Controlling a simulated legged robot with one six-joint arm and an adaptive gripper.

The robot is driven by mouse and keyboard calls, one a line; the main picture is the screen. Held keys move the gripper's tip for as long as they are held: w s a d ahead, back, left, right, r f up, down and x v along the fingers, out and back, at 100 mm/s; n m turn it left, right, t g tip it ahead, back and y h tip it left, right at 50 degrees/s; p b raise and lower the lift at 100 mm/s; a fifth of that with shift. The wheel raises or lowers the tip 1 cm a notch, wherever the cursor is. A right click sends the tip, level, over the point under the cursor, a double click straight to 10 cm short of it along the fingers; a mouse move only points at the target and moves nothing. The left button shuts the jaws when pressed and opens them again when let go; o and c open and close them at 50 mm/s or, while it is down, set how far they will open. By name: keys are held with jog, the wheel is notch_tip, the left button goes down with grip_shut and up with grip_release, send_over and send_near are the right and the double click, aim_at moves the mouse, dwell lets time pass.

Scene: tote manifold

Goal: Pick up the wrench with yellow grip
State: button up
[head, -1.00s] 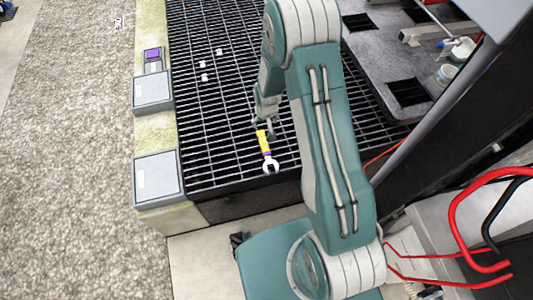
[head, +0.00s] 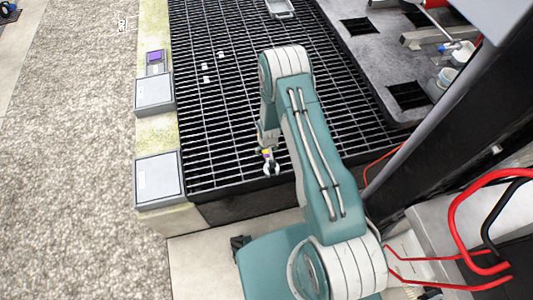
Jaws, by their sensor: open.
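The wrench (head: 270,168) lies on the black grating near its front edge. The rest of the grip is hidden behind my gripper and wrist. My gripper (head: 267,151) is open, pointing down over the grip. The fingers are small and partly hidden, so I cannot tell whether they touch the wrench.
The black grating (head: 220,100) is mostly bare, with several small white pieces (head: 206,66) at the left. A grey tray (head: 280,14) stands at the far end. Grey boxes (head: 158,178) line the left ledge. A dark post (head: 440,130) stands at the right.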

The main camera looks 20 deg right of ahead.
aim_at(267, 152)
jog(key=f, duration=0.2)
jog(key=w+f, duration=0.1)
jog(key=f, duration=0.1)
jog(key=shift+d, duration=0.15)
jog(key=shift+r, duration=0.1)
grip_shut()
